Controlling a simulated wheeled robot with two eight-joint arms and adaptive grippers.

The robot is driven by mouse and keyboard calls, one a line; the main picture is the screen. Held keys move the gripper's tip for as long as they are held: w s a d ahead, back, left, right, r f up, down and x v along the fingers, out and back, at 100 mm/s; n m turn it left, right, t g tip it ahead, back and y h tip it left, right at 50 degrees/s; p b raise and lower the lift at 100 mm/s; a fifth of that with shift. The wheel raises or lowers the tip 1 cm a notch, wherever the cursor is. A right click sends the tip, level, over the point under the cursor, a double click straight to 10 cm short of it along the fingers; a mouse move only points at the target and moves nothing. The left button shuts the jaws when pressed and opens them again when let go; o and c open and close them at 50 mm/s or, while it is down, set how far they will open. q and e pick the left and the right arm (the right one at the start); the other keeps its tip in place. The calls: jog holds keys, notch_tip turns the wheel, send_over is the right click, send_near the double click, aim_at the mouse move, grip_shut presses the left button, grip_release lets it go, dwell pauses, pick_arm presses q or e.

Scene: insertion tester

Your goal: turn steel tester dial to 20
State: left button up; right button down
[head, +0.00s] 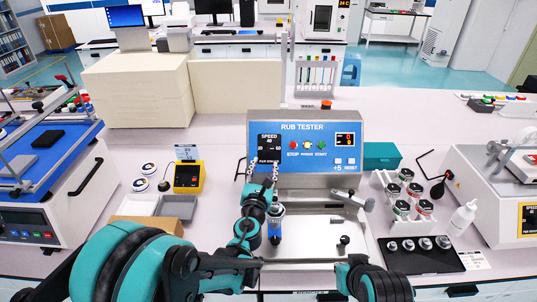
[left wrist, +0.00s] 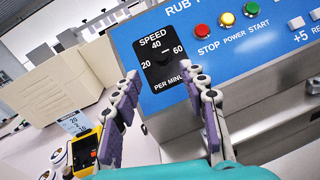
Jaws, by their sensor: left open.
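The blue-faced rub tester (head: 305,128) stands on the bench in the middle of the head view. Its black speed dial (left wrist: 162,60) sits at the upper left of the panel, marked 20 at left, 40 at top and 60 at right. The white pointer mark appears turned toward 60, though it is small. My left gripper (head: 262,168) is open and empty in front of the dial. In the left wrist view its two purple-padded fingers (left wrist: 162,82) are spread below and either side of the dial, apparently not touching it.
Red, yellow and green buttons (left wrist: 227,20) lie right of the dial. A yellow device (head: 188,177) stands left of the tester. A teal box (head: 381,155), a rack of small jars (head: 405,190) and a white bottle (head: 462,217) stand right.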

aim_at(269, 150)
pick_arm(q)
jog(key=w, duration=0.2)
jog(key=w+d+b, duration=0.1)
jog(key=w, duration=0.4)
jog(key=shift+w+d+f, duration=0.1)
jog(key=shift+w+d, duration=0.05)
jog(key=shift+w, duration=0.2)
grip_shut()
